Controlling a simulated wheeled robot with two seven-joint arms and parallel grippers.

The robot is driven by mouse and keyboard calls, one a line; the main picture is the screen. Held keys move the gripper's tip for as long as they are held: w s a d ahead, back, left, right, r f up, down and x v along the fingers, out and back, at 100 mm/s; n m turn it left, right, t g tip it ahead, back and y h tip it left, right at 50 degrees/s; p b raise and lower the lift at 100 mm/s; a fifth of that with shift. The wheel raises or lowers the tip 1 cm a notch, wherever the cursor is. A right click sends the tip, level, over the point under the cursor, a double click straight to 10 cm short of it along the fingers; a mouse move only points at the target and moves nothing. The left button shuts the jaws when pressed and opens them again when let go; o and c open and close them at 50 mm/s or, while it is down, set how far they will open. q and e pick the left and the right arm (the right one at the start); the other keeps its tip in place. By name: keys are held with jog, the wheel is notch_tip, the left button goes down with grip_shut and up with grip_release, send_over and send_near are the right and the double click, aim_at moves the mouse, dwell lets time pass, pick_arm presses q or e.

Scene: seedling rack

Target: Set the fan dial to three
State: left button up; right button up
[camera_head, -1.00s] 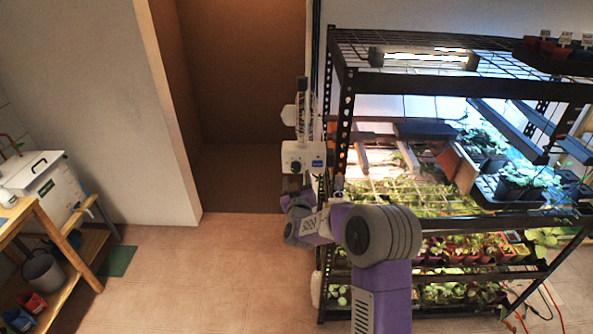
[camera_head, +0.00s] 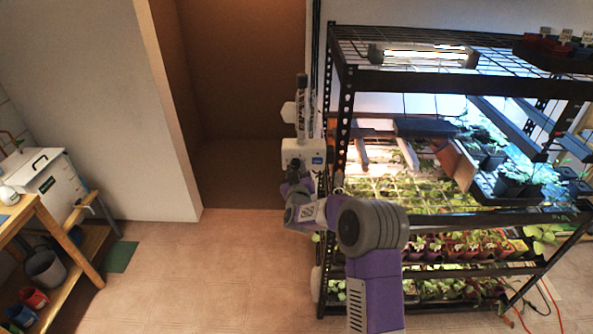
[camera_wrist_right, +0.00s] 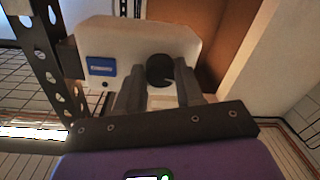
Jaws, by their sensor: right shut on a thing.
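The fan control box (camera_head: 302,148) is a white box with a blue label, at the rack's left post in the head view. It fills the upper middle of the right wrist view (camera_wrist_right: 110,40). Its round black dial (camera_wrist_right: 160,68) shows between the fingers in the wrist view, with a small pale mark on its face. My right gripper (camera_wrist_right: 158,88) is shut on the dial, one grey finger on each side. In the head view my right gripper (camera_head: 294,175) is up against the box's lower front and hides the dial. I cannot read the dial's setting. My left gripper is out of view.
The black metal rack (camera_head: 346,130) with lamps and seedling trays stands right of the box, close to my right arm. A brown recess (camera_head: 240,110) lies behind and left. A wooden bench (camera_head: 35,225) is at far left.

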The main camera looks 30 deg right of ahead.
jog(key=shift+c, duration=0.6)
jog(key=shift+f+m+b, duration=0.15)
jog(key=shift+m+b, duration=0.15)
jog(key=shift+b, duration=0.5)
jog(key=m+b, duration=1.1)
jog(key=b, duration=0.4)
jog(key=shift+a+f+h, duration=0.1)
jog(key=shift+a+h, duration=0.05)
jog(key=shift+h, duration=0.25)
jog(key=shift+m+b, duration=0.75)
jog(key=shift+m, duration=0.35)
jog(key=m+b, duration=0.3)
jog(key=m, duration=0.1)
jog(key=shift+w, duration=0.1)
jog(key=m+b, duration=0.1)
jog(key=m, duration=0.1)
jog(key=m+h+b, duration=0.1)
jog(key=m, duration=0.1)
jog(key=shift+r+m+b, duration=0.2)
jog(key=shift+m+b, duration=0.1)
jog(key=shift+m, duration=0.1)
jog(key=m+b, duration=0.2)
jog(key=m, duration=0.2)
jog(key=shift+a+r+m, duration=0.1)
jog(key=shift+m, duration=0.2)
jog(key=shift+r+m+g+b, duration=0.1)
jog(key=shift+m+g+b, duration=0.2)
jog(key=shift+m+b, duration=1.05)
jog(key=shift+m+p, duration=0.55)
jog(key=shift+m, duration=0.2)
